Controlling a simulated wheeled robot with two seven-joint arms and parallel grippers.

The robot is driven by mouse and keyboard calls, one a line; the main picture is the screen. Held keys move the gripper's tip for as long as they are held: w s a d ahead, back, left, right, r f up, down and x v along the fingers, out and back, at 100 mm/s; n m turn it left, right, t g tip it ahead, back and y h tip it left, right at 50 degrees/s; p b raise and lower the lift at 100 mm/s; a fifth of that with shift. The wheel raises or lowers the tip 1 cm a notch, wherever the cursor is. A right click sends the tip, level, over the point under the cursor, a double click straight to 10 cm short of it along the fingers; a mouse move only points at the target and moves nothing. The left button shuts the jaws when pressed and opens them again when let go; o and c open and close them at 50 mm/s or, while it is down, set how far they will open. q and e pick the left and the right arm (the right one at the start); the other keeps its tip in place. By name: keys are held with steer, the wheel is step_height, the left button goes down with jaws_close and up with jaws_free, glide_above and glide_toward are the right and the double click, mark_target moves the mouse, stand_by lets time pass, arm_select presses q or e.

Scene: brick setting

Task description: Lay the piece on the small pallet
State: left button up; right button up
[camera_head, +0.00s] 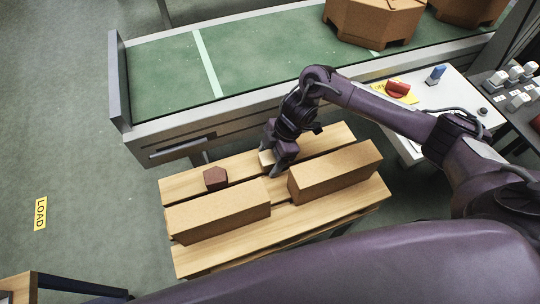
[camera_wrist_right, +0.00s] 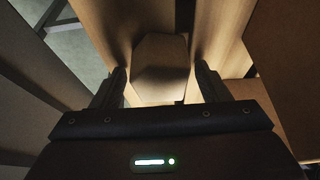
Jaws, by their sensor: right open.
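The small pallet (camera_head: 195,252), made of pale wooden slats, stands in front of the conveyor. A small light-brown block (camera_head: 266,159) is on it at my right gripper (camera_head: 270,163). In the right wrist view this block (camera_wrist_right: 160,65) shows an angular, many-sided face between the two fingers of the right gripper (camera_wrist_right: 160,72). The fingers are open, with visible gaps on both sides of the block. A dark red-brown many-sided block (camera_head: 215,178) sits on the pallet to the left. My left gripper is not in view.
Two long cardboard-brown boxes lie on the pallet, one at front left (camera_head: 220,212) and one at right (camera_head: 335,172). A green conveyor (camera_head: 160,72) behind carries large brown cartons (camera_head: 372,22). A white stand (camera_head: 455,92) with a red switch (camera_head: 398,88) is at right.

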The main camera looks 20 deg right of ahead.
steer(key=shift+r, duration=0.1)
steer(key=p+v, duration=0.1)
steer(key=v, duration=1.1)
steer(key=shift+r, duration=0.1)
